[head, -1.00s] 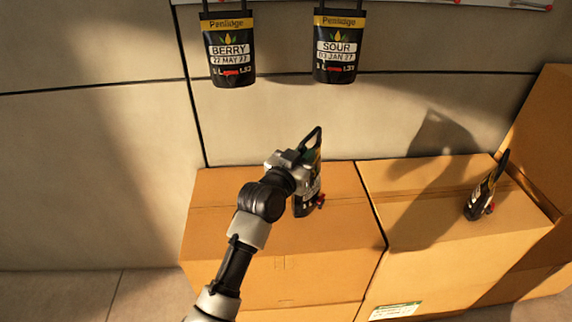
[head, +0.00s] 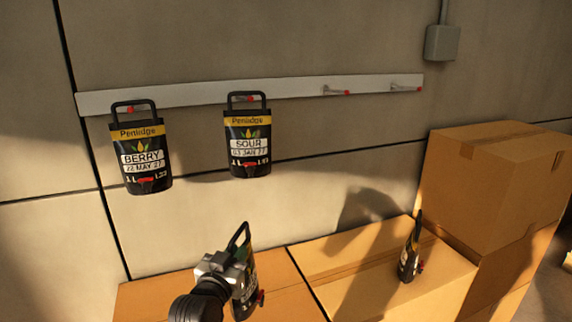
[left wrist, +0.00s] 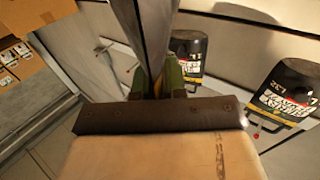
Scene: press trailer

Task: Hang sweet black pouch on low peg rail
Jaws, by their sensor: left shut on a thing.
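The low peg rail (head: 215,93) is a pale strip on the wall in the head view. A BERRY pouch (head: 146,160) and a SOUR pouch (head: 247,145) hang from its left pegs. Two bare red-tipped pegs (head: 336,91) (head: 405,88) stick out at its right. My left gripper (head: 228,268) is shut on a black pouch (head: 246,284) with a looped handle, upright, below the rail; its flavour label cannot be read. Another black pouch (head: 409,254) stands on a carton, its label also unreadable. My right gripper is out of view.
Closed cartons (head: 370,265) stand along the wall below the rail, with a taller carton (head: 497,188) at the right. A grey box (head: 442,43) is on the wall above right. The wall between rail and cartons is clear at the right.

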